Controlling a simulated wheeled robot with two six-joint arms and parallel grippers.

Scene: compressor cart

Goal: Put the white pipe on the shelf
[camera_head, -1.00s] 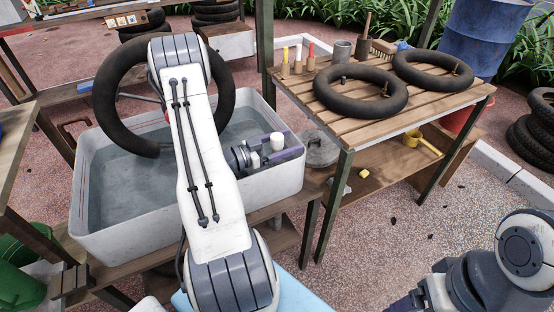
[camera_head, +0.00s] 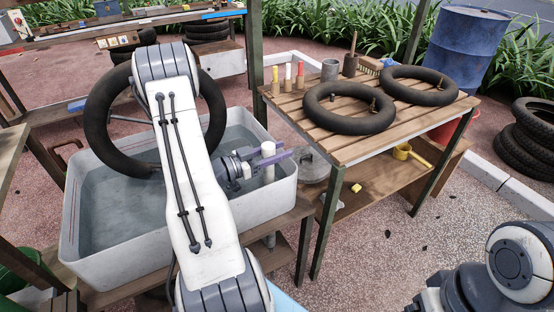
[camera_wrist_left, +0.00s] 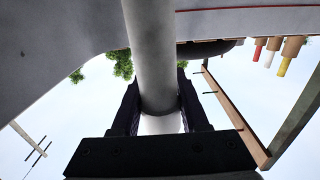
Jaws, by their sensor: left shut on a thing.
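The white pipe (camera_head: 268,174) is upright between the purple fingers of my left gripper (camera_head: 271,158) in the head view. My left gripper is shut on it, over the right end of the grey water tub (camera_head: 84,245). In the left wrist view, the pipe (camera_wrist_left: 152,45) runs from the top edge down between the dark fingers (camera_wrist_left: 158,100). A wooden lower shelf (camera_head: 345,200) lies under the slatted table, to the right of the gripper. My right arm shows at the lower right; its gripper is not in view.
The slatted table (camera_head: 350,150) holds two black inner tubes (camera_head: 350,122) and several small tools. A yellow dipper (camera_head: 403,152) and a small yellow block (camera_head: 356,188) are on the lower shelf. A large tube (camera_head: 97,150) stands at the tub. Table legs flank the shelf.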

